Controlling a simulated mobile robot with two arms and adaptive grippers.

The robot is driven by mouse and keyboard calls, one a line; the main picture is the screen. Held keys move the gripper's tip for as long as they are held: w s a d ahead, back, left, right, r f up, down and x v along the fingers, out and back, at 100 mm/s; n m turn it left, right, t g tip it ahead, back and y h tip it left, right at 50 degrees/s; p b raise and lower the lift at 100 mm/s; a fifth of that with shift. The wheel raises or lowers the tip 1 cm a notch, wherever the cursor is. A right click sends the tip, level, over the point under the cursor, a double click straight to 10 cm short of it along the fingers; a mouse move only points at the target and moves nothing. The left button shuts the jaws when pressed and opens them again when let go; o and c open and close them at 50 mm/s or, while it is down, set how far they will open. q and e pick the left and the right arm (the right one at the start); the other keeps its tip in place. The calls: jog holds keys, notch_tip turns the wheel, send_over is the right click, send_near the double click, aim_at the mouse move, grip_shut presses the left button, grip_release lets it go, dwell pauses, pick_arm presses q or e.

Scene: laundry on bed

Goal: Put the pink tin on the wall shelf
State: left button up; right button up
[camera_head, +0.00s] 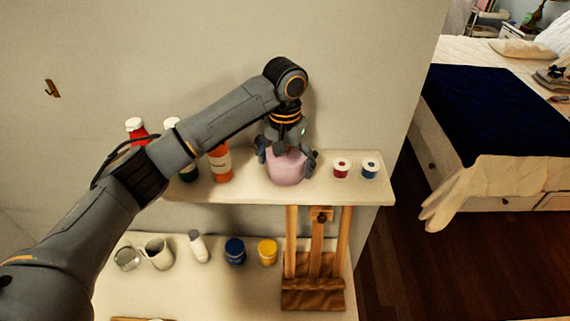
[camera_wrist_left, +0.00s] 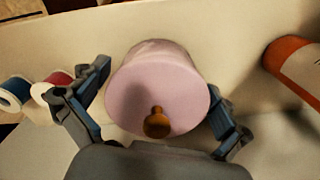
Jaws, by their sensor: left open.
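The pink tin (camera_head: 287,168) stands upright on the wall shelf (camera_head: 345,193), between an orange bottle and small spools. My left gripper (camera_head: 286,158) is above it, pointing down, with its fingers around the tin's upper part. In the left wrist view the tin (camera_wrist_left: 160,90) shows its pink lid with a brown knob, between the fingers of the left gripper (camera_wrist_left: 162,125). The fingers are open; the left one shows a small gap, and contact on the right side is unclear. My right gripper is not in view.
The orange bottle (camera_head: 220,163) stands left of the tin. A red spool (camera_head: 342,167) and a blue spool (camera_head: 370,168) stand right. Below, a lower surface holds a mug (camera_head: 158,253), jars and a wooden easel (camera_head: 316,290). A bed (camera_head: 490,110) is far right.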

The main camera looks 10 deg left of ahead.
pick_arm(q)
jog(key=shift+r+b, duration=0.35)
jog(key=shift+r, duration=0.2)
notch_tip(320, 180, up, 3)
jog(key=shift+r+b, duration=0.1)
jog(key=shift+b, duration=0.8)
notch_tip(320, 180, up, 8)
